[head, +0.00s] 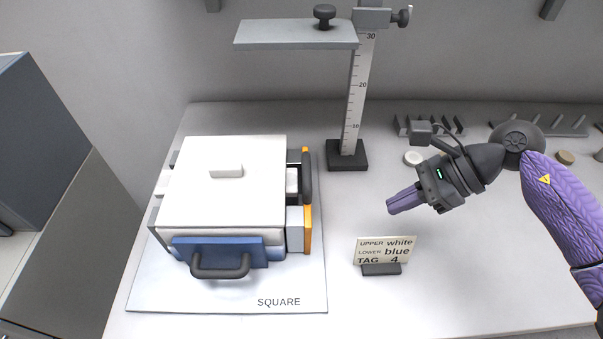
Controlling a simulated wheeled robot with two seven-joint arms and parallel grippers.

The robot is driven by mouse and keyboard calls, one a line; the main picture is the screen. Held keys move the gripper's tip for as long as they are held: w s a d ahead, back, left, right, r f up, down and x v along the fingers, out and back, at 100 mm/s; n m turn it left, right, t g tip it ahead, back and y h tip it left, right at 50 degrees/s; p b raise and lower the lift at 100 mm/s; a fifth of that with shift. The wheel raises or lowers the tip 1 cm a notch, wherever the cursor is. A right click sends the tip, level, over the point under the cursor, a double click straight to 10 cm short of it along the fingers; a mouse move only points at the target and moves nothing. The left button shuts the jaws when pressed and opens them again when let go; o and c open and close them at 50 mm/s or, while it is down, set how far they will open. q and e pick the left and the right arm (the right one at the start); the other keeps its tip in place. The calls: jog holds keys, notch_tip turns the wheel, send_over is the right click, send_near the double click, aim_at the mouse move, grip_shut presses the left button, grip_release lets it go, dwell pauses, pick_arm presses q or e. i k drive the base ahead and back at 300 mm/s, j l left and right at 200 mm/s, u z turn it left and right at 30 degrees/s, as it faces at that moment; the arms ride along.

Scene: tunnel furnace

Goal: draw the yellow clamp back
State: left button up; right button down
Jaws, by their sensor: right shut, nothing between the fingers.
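The yellow clamp (308,229) shows as a yellow-orange strip on the right side of a white and blue furnace block, beside a grey box part. More yellow shows higher up, partly behind a dark upright handle (307,177). The furnace has a white lid (215,190) and a blue front plate with a dark handle (221,268). My right gripper (390,207) is shut and empty, above the table to the right of the clamp and apart from it. My left gripper is not in view.
A sign (384,251) stands below my right gripper. A measuring stand (350,155) with a grey arm rises behind the furnace. Dark racks (428,126) and small round pieces lie at the back right. The furnace sits on a mat marked SQUARE (170,295).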

aim_at(299, 220)
jog(key=k+u, duration=0.15)
jog(key=u, duration=0.2)
jog(key=k+u, duration=0.15)
jog(key=u, duration=0.25)
jog(key=k+u, duration=0.15)
jog(key=u, duration=0.2)
